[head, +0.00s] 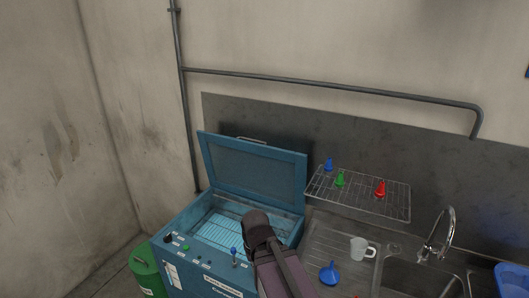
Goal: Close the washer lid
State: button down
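The washer (205,285) is a blue box-shaped machine standing against the wall, left of the sink. Its lid (250,170) is open, raised and leaning back toward the wall, with a bar handle (252,140) along its top edge. The open tub (225,230) shows a light-blue rack inside. Part of my arm, dark and rounded at its upper end, stands in front of the washer's right side and hides part of the tub and front panel. My gripper cannot be made out in the head view.
A wire shelf (335,200) on the wall holds blue, green and red funnels, right of the lid. A white mug (361,248) and a blue funnel (329,273) stand on the drainboard beside the sink (425,282) and tap (440,235). A green drum (146,272) stands left of the washer.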

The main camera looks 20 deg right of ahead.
notch_tip(320, 180, down, 16)
jog(key=b, duration=1.4)
jog(key=shift+f+b, duration=0.15)
jog(key=shift+b, duration=0.2)
